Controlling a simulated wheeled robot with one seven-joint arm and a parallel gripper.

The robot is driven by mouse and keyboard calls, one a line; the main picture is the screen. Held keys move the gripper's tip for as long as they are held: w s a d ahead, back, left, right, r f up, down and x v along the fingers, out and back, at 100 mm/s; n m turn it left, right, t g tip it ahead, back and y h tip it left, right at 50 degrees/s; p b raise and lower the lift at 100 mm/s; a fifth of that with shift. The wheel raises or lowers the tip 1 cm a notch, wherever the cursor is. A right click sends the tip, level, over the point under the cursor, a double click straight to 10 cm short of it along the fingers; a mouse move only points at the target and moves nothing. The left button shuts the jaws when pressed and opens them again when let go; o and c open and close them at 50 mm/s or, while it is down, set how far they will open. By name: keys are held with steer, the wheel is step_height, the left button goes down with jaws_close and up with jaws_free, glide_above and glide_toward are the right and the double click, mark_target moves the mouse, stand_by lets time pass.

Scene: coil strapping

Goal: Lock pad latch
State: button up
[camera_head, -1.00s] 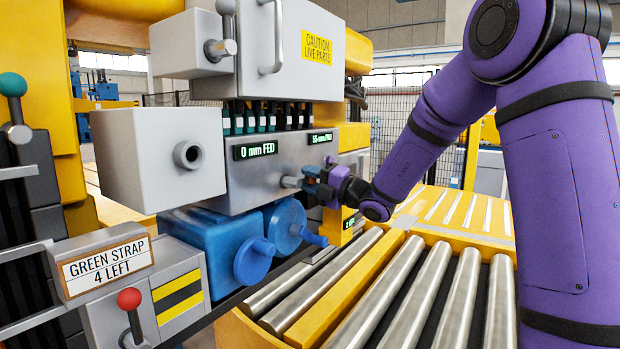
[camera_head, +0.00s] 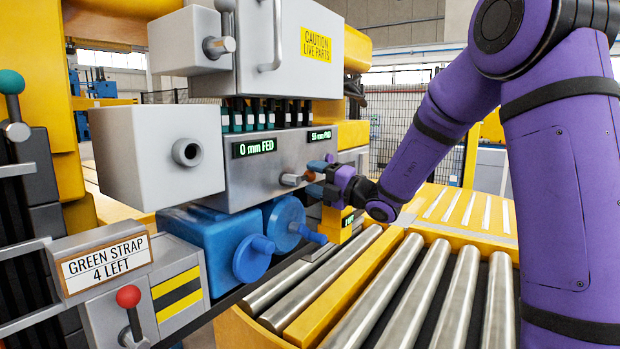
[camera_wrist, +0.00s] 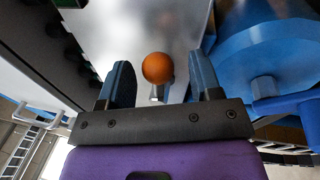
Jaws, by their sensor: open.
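The latch shows as a short metal stub (camera_head: 290,180) with an orange-brown round knob (camera_head: 309,176), on the right end of the grey strapping head (camera_head: 262,182). My gripper (camera_head: 319,178) is just right of the knob, with its blue fingers spread and pointing at the grey head. In the wrist view, the orange knob (camera_wrist: 157,68) sits between the two open fingers (camera_wrist: 161,82), with a gap on each side. Part of the metal stub shows below it. Whether the latch is locked cannot be told.
Blue housings with handles (camera_head: 286,224) sit close below the latch. A grey box with a caution label (camera_head: 290,48) is above. Steel rollers (camera_head: 380,290) lie below my arm. Green displays on the head read "0 mm FED" (camera_head: 255,147) and a PAD value (camera_head: 320,136).

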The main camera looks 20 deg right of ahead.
steer(key=v, duration=0.9)
steer(key=shift+s, duration=0.1)
steer(key=s+a+n+g+h, duration=0.1)
steer(key=s+a+n+g, duration=0.5)
steer(key=s+n, duration=0.35)
steer(key=s+a+n+g, duration=0.55)
steer(key=s+n, duration=0.25)
steer(key=n, duration=0.3)
steer(key=s+d+n+t+h, duration=0.1)
steer(key=s+d+n+h, duration=0.3)
steer(key=n, duration=0.7)
steer(key=s+d+n+t+h, duration=0.1)
steer(key=s+d+n+h, duration=0.3)
steer(key=s+n+h, duration=0.4)
steer(key=s+n, duration=0.2)
steer(key=n, duration=0.2)
steer(key=shift+s+d+f, duration=0.2)
steer(key=shift+d+f, duration=0.2)
